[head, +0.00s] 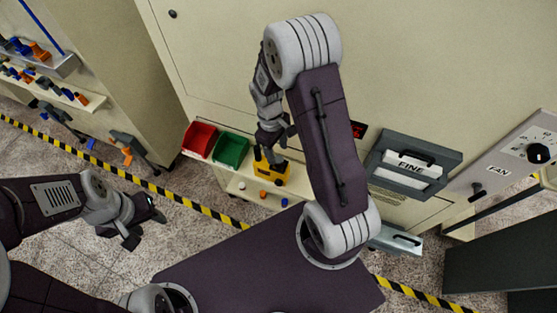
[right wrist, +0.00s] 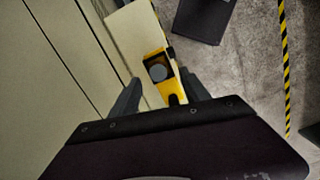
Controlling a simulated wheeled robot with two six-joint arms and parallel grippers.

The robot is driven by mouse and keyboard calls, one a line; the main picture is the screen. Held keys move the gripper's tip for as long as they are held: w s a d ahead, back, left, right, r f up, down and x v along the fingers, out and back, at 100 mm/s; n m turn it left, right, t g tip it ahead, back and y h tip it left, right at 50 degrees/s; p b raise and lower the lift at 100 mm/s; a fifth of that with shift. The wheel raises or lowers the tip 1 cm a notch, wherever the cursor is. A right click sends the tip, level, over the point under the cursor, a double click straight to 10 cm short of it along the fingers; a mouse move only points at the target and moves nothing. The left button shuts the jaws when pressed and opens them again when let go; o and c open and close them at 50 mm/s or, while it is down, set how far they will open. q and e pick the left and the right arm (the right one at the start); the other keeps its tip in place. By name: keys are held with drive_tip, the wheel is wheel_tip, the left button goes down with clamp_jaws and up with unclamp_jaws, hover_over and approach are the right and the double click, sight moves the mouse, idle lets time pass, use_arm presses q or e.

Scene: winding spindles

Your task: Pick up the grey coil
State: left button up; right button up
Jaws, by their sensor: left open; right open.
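A grey round piece (right wrist: 158,73), which looks like the grey coil, sits in a dark recess of a yellow holder (right wrist: 155,96) in the right wrist view. The yellow holder (head: 276,176) stands on a cream shelf in the head view, where my right gripper hides much of its top. My right gripper (head: 271,150) is open above the holder. In the right wrist view its two fingers (right wrist: 160,78) are apart, one on each side of the holder, and I see nothing held. My left gripper (head: 145,224) is open and empty over the floor at the left.
A red bin (head: 200,139) and a green bin (head: 231,150) stand left of the holder on the shelf (head: 236,184). Small coloured pieces lie at its front. A cream cabinet wall (head: 215,60) rises behind. A rack (head: 60,92) with several spindles stands at far left.

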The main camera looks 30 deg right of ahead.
sight(279, 159)
drive_tip(key=shift+d+f, duration=0.15)
drive_tip(key=shift+f, duration=0.25)
wheel_tip(279, 159, down, 5)
drive_tip(key=shift+s+d+r+p, duration=0.1)
drive_tip(key=shift+s+r+p, duration=0.05)
drive_tip(key=shift+p, duration=0.85)
drive_tip(key=shift+d+f, duration=0.1)
drive_tip(key=shift+f, duration=0.1)
clamp_jaws()
drive_tip(key=shift+r, duration=0.1)
drive_tip(key=shift+r+b, duration=0.35)
drive_tip(key=shift+r, duration=0.25)
wheel_tip(279, 159, up, 3)
drive_tip(key=shift+f+b, duration=0.1)
drive_tip(key=shift+b, duration=0.4)
drive_tip(key=s+r+b, duration=0.1)
drive_tip(key=s+r, duration=0.2)
drive_tip(key=s, duration=0.2)
drive_tip(key=s+d+r+b, duration=0.1)
drive_tip(key=s+r, duration=0.3)
drive_tip(key=s, duration=0.2)
drive_tip(key=shift+s, duration=0.3)
